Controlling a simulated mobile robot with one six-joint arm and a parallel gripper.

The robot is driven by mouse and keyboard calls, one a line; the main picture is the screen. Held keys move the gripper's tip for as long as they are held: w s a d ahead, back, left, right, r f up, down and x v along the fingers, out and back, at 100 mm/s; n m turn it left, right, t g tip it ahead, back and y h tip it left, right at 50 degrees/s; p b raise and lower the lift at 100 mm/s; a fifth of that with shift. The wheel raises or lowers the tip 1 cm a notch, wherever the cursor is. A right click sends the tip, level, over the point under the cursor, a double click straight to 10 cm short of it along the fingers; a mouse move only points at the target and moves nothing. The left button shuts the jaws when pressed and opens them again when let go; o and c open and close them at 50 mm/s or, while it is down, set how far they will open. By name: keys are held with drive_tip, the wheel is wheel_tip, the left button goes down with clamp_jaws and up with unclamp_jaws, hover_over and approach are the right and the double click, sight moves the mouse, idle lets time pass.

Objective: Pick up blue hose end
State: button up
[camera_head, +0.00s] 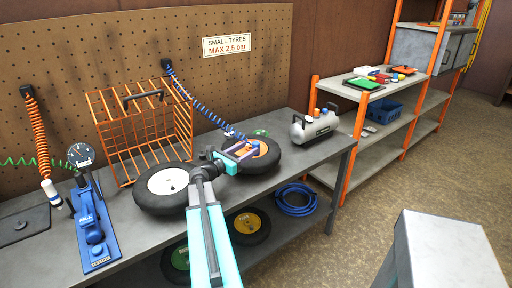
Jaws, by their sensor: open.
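A blue coiled hose (200,103) hangs from a mount on the pegboard and runs down to the right to the bench. Its blue end (251,143) is at the tyre with the orange hub, just by my gripper's jaws. My gripper (241,152) is open, low over that tyre (262,161), at the end of my teal arm. The jaws are small in view, and I cannot tell whether they touch the hose end. Part of the tyre is hidden behind my gripper.
On the bench (122,221) are a wire cage (143,127), a white-hubbed wheel (166,188), a blue gauge stand (96,225) and a silver tank (315,127). An orange coiled hose (38,130) hangs left. A shelf rack (385,92) stands right.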

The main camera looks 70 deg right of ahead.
sight(254, 144)
drive_tip(key=shift+x, duration=0.8)
drive_tip(key=shift+p+x, duration=1.15)
drive_tip(key=shift+x, duration=1.45)
drive_tip(key=shift+w, duration=0.15)
clamp_jaws()
